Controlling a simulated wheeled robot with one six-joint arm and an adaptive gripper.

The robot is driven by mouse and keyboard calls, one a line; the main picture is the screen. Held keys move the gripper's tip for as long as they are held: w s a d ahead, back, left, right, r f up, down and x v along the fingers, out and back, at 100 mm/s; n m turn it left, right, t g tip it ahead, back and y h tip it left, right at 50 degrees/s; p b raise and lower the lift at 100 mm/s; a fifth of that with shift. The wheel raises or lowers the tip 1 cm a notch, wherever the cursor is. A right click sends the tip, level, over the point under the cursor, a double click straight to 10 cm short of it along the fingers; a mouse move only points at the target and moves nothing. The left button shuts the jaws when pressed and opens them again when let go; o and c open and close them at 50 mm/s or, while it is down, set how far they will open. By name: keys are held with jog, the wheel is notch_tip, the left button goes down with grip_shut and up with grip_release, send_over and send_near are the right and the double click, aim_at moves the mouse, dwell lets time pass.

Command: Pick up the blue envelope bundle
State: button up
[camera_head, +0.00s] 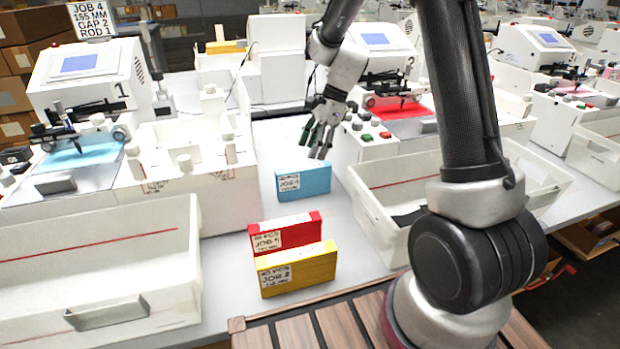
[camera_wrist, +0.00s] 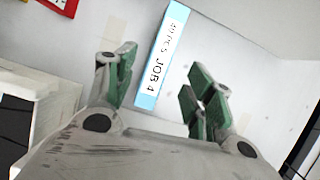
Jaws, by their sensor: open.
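The blue envelope bundle (camera_head: 304,184) stands on the grey table in the middle of the head view, with a white JOB 4 label on its front. In the wrist view the blue bundle (camera_wrist: 163,62) lies ahead of the fingers, its near end close to the gap between them. My gripper (camera_head: 322,140) is open and empty, above and slightly behind the bundle's right side in the head view. In the wrist view its green-padded fingers (camera_wrist: 160,90) are spread apart. I cannot tell the exact height between fingers and bundle.
A red bundle (camera_head: 285,233) and a yellow bundle (camera_head: 298,269) stand nearer on the table. White bins stand on the left (camera_head: 100,275) and right (camera_head: 385,205). Plotters (camera_head: 88,75) stand on both sides. The table around the blue bundle is clear.

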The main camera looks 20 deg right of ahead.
aim_at(304, 167)
jog(key=shift+f+m, duration=0.1)
jog(key=shift+m, duration=0.4)
jog(key=shift+x, duration=3.8)
jog(key=shift+w+f, duration=0.1)
jog(key=shift+f, duration=0.15)
grip_shut()
